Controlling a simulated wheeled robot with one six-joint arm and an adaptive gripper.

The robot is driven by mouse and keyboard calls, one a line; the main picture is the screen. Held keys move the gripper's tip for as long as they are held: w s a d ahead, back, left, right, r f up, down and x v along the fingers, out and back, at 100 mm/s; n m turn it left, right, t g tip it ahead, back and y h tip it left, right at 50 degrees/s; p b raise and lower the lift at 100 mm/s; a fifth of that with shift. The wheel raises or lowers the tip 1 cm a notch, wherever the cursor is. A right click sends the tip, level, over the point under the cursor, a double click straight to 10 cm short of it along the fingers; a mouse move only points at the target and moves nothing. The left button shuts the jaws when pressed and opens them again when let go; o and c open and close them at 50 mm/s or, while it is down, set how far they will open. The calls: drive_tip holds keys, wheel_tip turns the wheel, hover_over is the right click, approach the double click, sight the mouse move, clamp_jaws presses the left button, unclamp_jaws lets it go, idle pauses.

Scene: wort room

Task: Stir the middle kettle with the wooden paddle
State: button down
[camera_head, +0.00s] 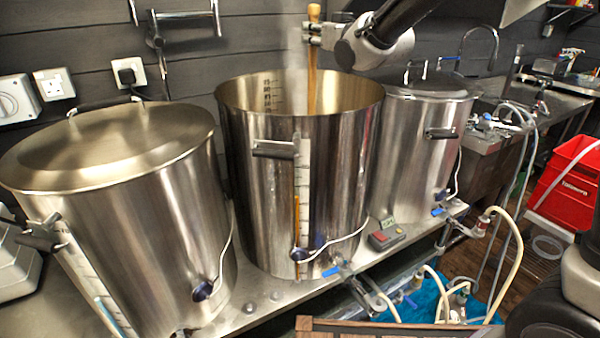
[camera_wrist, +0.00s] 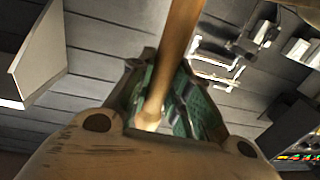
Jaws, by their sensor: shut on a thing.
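The middle kettle (camera_head: 345,175) is steel, with its top open and volume marks inside the rim. The wooden paddle (camera_head: 312,85) stands near upright, its shaft running down inside that kettle. Its lower end is hidden by the kettle's front wall. My gripper (camera_head: 312,33) is above the kettle's back rim, shut on the paddle's shaft near its top. In the wrist view the paddle shaft (camera_wrist: 178,50) passes between the gripper's fingers (camera_wrist: 165,100). Steam rises from the kettle beside the shaft.
A lidded kettle (camera_head: 130,200) stands at left and another lidded kettle (camera_head: 415,150) at right, both close to the middle one. A small digital controller (camera_head: 387,234) sits on the steel bench in front. Hoses (camera_head: 515,240) and a red crate (camera_head: 570,185) are at right.

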idle(0.4)
wheel_tip(320, 180, up, 36)
idle(1.0)
drive_tip(key=shift+s, duration=0.1)
idle(0.8)
